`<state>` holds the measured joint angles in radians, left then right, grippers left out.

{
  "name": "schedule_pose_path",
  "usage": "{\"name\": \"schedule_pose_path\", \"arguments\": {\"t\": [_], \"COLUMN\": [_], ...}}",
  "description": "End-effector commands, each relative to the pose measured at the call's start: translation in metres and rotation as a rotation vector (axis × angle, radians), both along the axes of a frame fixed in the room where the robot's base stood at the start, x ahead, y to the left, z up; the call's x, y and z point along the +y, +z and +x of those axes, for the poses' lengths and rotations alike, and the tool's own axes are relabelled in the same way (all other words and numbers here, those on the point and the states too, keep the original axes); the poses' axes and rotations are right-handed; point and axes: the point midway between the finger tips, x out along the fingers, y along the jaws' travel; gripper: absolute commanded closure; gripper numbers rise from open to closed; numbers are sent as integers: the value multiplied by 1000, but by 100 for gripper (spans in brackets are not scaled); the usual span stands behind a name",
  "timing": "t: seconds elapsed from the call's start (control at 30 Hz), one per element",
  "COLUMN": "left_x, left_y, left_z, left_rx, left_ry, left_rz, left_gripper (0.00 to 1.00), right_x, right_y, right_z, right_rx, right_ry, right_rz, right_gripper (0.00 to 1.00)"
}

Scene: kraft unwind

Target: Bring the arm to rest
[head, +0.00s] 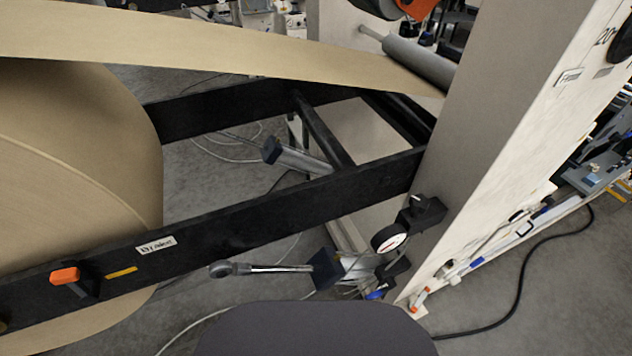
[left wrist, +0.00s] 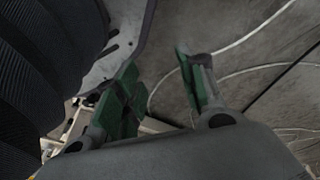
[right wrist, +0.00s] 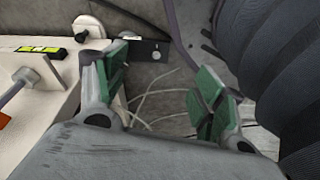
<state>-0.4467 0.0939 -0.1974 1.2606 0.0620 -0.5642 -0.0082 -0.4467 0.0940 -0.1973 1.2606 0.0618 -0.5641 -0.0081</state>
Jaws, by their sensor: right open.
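Neither gripper shows in the head view. In the left wrist view my left gripper (left wrist: 158,75) has its green-padded fingers spread apart, with nothing between them. Grey floor with pale cables lies beyond them. In the right wrist view my right gripper (right wrist: 160,85) is also open and empty, its green pads well apart. A cream machine surface (right wrist: 70,110) lies to the left of its left finger. A dark ribbed part of mine is at the side of each wrist view.
In the head view a large kraft roll (head: 70,170) stands at left behind a black beam (head: 215,225) with an orange-knobbed lever (head: 66,276). A paper web (head: 230,55) runs to a roller (head: 415,62). A metal handle (head: 265,268) and round gauge (head: 388,238) sit beside a pale upright (head: 495,130).

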Motion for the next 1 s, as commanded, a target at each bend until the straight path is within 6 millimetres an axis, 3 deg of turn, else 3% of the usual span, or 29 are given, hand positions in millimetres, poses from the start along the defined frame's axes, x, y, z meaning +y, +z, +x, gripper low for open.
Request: {"name": "schedule_pose_path", "arguments": {"t": [1.0], "left_x": [38], "left_y": [29], "left_z": [-94], "left_rx": [89], "left_ry": [-18], "left_rz": [63], "left_gripper": [60], "right_x": [-38], "right_y": [29], "right_z": [-94], "right_rx": [89], "right_ry": [18], "right_rz": [-63], "right_gripper": [31]}}
